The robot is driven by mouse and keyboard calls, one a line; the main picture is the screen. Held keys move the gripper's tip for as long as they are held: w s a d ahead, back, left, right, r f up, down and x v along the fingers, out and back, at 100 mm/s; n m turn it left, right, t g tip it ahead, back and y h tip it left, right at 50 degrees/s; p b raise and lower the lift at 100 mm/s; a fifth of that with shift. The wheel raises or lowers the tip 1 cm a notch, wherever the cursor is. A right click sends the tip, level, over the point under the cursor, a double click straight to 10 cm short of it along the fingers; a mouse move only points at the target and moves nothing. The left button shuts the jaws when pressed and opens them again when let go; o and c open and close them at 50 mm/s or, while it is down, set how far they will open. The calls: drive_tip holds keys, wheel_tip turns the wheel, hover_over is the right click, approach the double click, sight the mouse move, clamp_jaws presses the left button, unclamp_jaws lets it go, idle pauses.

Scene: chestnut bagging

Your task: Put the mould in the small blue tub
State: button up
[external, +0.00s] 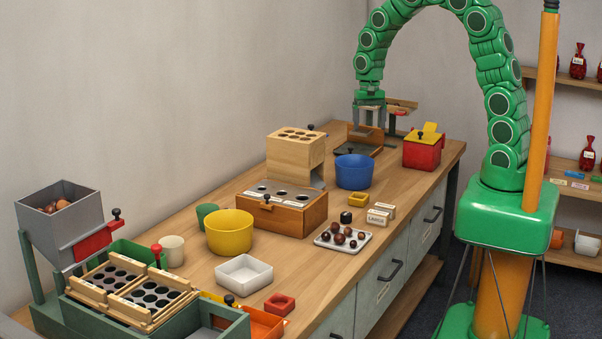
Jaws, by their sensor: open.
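The small blue tub (353,172) stands upright on the bench, right of the wooden block stand. A dark knob shows at its rim; the inside is mostly hidden. I cannot tell which thing is the mould. Several brown and dark chestnuts lie on a white tray (326,246) in front of the tub, and cream label blocks (381,214), one reading LARGE, stand beside them.
A red box (422,153) with a yellow lid stands right of the blue tub. A wooden stand (295,157) and drawer box (286,214) stand left. A yellow tub (229,235), white tray (244,274) and hopper (59,217) are nearer.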

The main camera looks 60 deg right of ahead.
drive_tip(key=s+a+r+n, duration=0.2)
drive_tip(key=s+r+n, duration=0.1)
drive_tip(key=s, duration=0.7)
drive_tip(key=s+a+r+n, duration=0.2)
drive_tip(key=s+r+n, duration=0.2)
drive_tip(key=s, duration=0.7)
drive_tip(key=s+a+r+n+g+h, duration=0.1)
drive_tip(key=s+a+r+n, duration=0.2)
drive_tip(key=s+r, duration=0.3)
drive_tip(key=s, duration=0.5)
drive_tip(key=shift+r+n, duration=0.15)
drive_tip(key=shift+n, duration=0.15)
